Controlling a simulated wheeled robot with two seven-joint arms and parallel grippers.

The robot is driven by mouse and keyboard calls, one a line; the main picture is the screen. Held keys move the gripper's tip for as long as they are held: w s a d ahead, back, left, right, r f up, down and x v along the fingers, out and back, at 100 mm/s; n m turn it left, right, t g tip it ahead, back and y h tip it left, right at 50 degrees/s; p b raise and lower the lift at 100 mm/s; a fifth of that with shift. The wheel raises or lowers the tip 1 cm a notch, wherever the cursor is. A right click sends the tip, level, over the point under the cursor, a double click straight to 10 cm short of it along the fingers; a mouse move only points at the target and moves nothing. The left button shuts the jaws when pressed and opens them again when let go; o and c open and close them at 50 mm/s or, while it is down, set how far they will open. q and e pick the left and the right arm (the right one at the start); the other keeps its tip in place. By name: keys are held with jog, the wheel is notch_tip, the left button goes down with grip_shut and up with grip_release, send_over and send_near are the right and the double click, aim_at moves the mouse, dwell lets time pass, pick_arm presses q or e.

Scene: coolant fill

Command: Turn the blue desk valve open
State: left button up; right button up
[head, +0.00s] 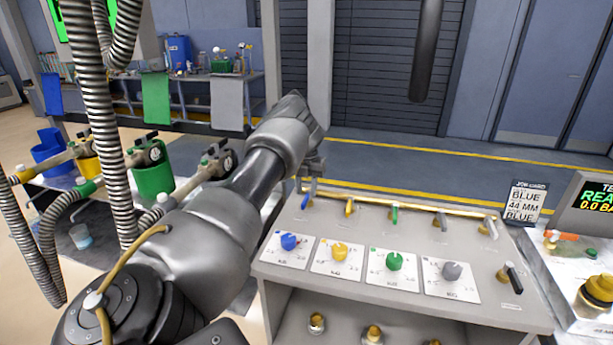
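The grey sloped desk (300,262) carries a pipe along its back edge with a row of small levers. The leftmost lever is the blue desk valve handle (308,196). A blue knob (289,241) sits on a white card in front of it. My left gripper (313,170) is at the desk's back left corner, just above and behind the blue lever. I cannot tell whether it touches the lever. My own wrist and hand hide most of the fingers, so their opening does not show. My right gripper is out of view.
Yellow (350,208), green (395,214) and grey (440,219) levers stand to the right along the pipe. Yellow, green and grey knobs sit on cards in front. A job card (524,202) reads BLUE, 44 MM, BLUE. A display (597,200) stands at the far right.

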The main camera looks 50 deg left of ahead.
aim_at(306, 196)
pick_arm(q)
notch_tip(306, 196, up, 9)
jog(key=shift+f, duration=0.15)
dwell(0.6)
